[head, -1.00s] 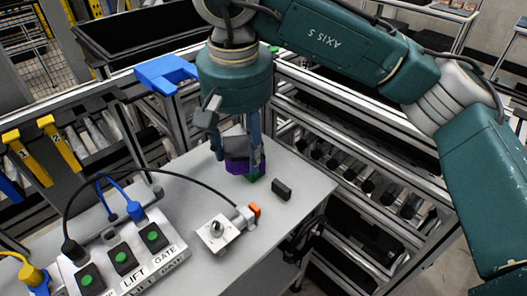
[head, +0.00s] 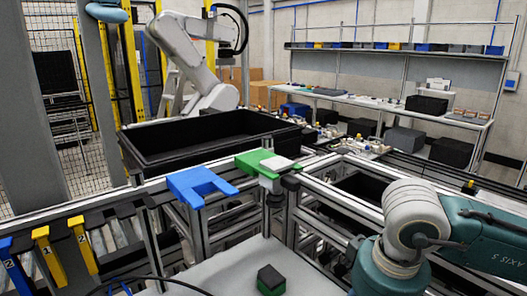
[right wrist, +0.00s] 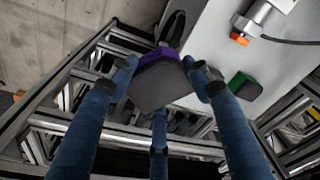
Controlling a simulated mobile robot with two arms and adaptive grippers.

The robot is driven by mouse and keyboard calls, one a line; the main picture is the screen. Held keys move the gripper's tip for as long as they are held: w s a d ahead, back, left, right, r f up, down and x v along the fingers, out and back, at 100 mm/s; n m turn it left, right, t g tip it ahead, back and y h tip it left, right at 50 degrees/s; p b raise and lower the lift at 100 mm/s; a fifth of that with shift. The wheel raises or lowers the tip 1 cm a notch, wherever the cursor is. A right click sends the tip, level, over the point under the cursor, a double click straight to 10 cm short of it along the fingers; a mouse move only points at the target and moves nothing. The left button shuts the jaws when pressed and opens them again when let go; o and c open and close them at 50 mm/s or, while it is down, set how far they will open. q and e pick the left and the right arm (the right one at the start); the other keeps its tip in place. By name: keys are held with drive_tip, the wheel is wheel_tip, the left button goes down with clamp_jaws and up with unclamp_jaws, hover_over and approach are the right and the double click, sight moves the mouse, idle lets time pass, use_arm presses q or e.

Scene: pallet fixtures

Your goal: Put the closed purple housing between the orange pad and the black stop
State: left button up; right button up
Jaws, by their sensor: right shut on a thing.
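In the right wrist view my right gripper (right wrist: 162,80) is shut on the purple housing (right wrist: 160,56), whose flat dark-grey face is toward the camera. The housing is held above the table's edge region. The orange pad (right wrist: 240,39) is on the end of a metal clamp on the table, up and right of the housing and apart from it. I cannot make out the black stop; the fingers may hide it. In the head view the right gripper is below the frame; only my right arm shows at lower right. My left gripper is in neither view.
A green block with a dark top (head: 270,280) stands on the table (head: 215,275). It also shows in the right wrist view (right wrist: 243,87), near the fingers. Blue (head: 200,184) and green (head: 262,163) brackets line the rail behind. A black bin (head: 215,140) stands farther back.

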drive_tip(key=shift+s+d+f, duration=0.15)
drive_tip(key=shift+s+d, duration=0.1)
drive_tip(key=shift+d, duration=0.05)
drive_tip(key=w+a+r+m, duration=0.1)
drive_tip(key=w+r+m, duration=0.2)
drive_tip(key=w, duration=0.6)
drive_tip(key=w+a+r+m+h, duration=0.1)
drive_tip(key=w+r+m, duration=0.3)
drive_tip(key=w+m, duration=0.3)
drive_tip(key=shift+w+r+g, duration=0.15)
drive_tip(key=shift+w+g, duration=0.15)
drive_tip(key=shift+w, duration=0.65)
drive_tip(key=shift+d, duration=0.1)
wheel_tip(320, 180, down, 19)
drive_tip(key=p, duration=0.5)
drive_tip(key=shift+s, duration=0.1)
drive_tip(key=shift+f, duration=0.35)
drive_tip(key=o, duration=1.5)
